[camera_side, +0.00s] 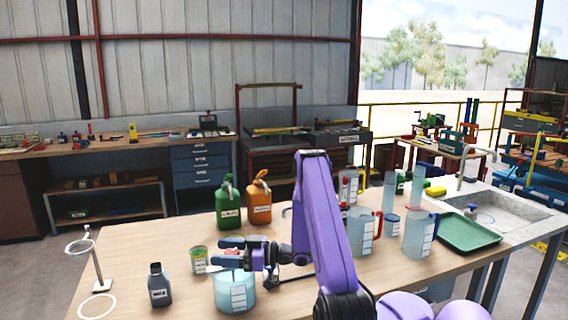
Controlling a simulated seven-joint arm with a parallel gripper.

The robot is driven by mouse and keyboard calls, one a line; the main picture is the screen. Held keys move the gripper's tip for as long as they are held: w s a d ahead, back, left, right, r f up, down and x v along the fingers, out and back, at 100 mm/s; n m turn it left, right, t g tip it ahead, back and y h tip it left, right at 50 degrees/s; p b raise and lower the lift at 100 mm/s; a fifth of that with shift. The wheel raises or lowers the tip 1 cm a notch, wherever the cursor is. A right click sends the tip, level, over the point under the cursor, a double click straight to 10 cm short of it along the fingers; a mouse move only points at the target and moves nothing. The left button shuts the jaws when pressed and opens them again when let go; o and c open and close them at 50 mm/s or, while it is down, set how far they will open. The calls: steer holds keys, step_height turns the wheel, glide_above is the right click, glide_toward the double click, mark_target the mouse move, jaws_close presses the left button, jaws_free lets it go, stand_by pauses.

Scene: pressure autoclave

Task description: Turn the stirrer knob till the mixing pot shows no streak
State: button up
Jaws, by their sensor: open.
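The mixing pot (235,294) looks like a pale blue, clear-sided vessel with a white label, standing on the wooden table near its front. My gripper (228,252) is open just above the pot's rim, its two dark blue-grey fingers pointing left. A small reddish and white part shows between the fingers; I cannot tell whether it is the stirrer knob or whether the fingers touch it. Whether a streak shows in the pot is too small to tell.
A dark bottle (159,285) and a labelled can (198,260) stand left of the pot. Green (228,207) and orange (259,202) jugs stand behind. A ring stand (96,262) is at far left. Clear jugs and a green tray (468,232) are at right, beside the sink (500,208).

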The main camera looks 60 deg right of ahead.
steer(key=n+g+y, duration=0.1)
steer(key=y, duration=0.1)
steer(key=n+g+y, duration=0.4)
steer(key=shift+s+a+y, duration=0.25)
steer(key=shift+a+y, duration=0.05)
steer(key=shift+y, duration=0.1)
steer(key=v, duration=1.7)
step_height(320, 180, up, 24)
steer(key=shift+f, duration=0.25)
steer(key=shift+s, duration=0.15)
steer(key=shift+d, duration=0.1)
